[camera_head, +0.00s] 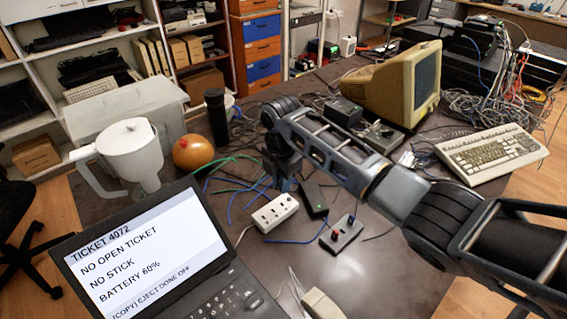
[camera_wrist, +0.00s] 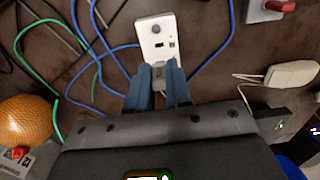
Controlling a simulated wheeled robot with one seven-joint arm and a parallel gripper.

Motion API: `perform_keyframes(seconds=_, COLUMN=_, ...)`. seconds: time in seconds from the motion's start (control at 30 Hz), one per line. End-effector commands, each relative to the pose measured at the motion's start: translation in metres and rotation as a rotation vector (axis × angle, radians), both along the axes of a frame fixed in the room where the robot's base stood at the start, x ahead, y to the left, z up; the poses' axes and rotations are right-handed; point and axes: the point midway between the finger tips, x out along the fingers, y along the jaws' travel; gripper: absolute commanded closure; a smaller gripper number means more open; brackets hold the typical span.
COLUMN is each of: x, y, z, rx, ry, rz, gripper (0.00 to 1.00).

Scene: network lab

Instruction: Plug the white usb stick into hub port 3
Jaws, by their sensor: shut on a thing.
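My gripper (camera_wrist: 159,70) is shut on a small pale grey-white piece (camera_wrist: 158,75), which looks like the white usb stick; the fingers hide much of it. In the wrist view a white block with a round knob and small sockets (camera_wrist: 155,27), likely the hub, lies just beyond the fingertips. I cannot tell whether the piece touches it, and no port numbers are readable. In the head view the white block (camera_head: 272,213) lies on the dark table, below my gripper (camera_head: 284,183); the fingertips are hard to make out there.
A laptop (camera_head: 140,262) reads "NO STICK". A black box (camera_head: 313,199) and a switch plate (camera_head: 342,235) lie right of the white block. Blue and green cables (camera_wrist: 38,45) run loose beside it.

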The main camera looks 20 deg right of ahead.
Motion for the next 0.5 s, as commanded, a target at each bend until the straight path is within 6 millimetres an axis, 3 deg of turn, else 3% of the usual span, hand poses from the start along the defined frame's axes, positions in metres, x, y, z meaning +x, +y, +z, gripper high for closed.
perform_keyframes(seconds=0.5, x=0.000, y=0.000, z=-0.031, rx=0.000, ry=0.000, rz=0.000, gripper=1.00)
